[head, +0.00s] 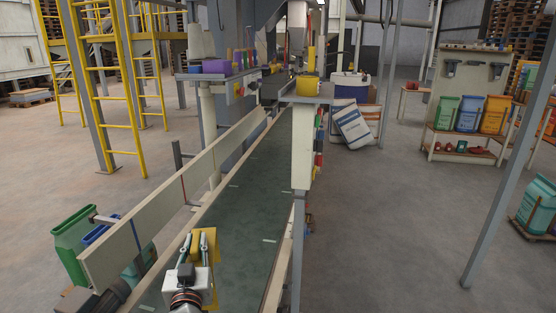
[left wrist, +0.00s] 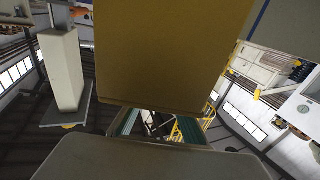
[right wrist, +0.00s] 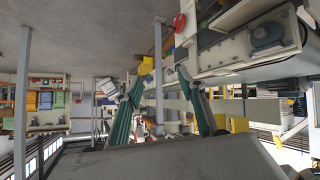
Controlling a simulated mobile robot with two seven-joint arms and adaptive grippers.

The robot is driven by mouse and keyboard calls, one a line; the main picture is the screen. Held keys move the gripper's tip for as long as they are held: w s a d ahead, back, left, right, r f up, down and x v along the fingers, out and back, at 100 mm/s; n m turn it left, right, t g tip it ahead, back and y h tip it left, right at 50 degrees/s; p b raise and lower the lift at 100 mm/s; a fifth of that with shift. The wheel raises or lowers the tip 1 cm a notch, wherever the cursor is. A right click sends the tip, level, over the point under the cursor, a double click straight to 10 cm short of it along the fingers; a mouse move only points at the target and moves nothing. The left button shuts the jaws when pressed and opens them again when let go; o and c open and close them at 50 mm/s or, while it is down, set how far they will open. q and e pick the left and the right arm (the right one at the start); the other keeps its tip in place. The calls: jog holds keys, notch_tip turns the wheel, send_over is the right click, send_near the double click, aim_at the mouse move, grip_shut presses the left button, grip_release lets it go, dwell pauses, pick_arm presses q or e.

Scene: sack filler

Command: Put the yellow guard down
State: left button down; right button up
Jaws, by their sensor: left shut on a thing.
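The yellow guard (head: 211,245) is a flat yellow plate over the near end of the green conveyor belt (head: 250,190). My left gripper (head: 195,239) is shut on it, with the fingers reaching away from me. In the left wrist view the guard (left wrist: 170,50) fills the upper middle, close to the camera. I cannot tell whether its lower edge touches the belt or frame. My right gripper (right wrist: 160,98) shows only in its own wrist view, its two green fingers wide apart with nothing between them.
A beige side rail (head: 175,195) runs along the belt's left. A grey post with a box (head: 303,155) stands on the right. Green and blue sacks (head: 72,235) stand at the left front. Yellow ladders (head: 105,85) are behind. Open floor (head: 390,230) lies right of the belt.

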pick_arm(q)
jog(key=w+d+r+b, duration=0.1)
jog(key=w+d, duration=0.2)
jog(key=w, duration=0.3)
jog(key=w+d+r+b, duration=0.1)
jog(key=w+d+b, duration=0.1)
jog(key=w, duration=0.5)
notch_tip(320, 180, down, 20)
jog(key=b, duration=0.9)
jog(key=shift+d+y, duration=0.3)
jog(key=c, duration=1.9)
grip_release()
jog(key=shift+f, duration=0.2)
pick_arm(e)
jog(key=shift+t+y, duration=0.3)
jog(key=shift+y, duration=0.5)
jog(key=a, duration=0.1)
jog(key=w+a+f, duration=0.1)
jog(key=a, duration=0.3)
jog(key=shift+w+f, duration=0.2)
jog(key=shift+f, duration=0.2)
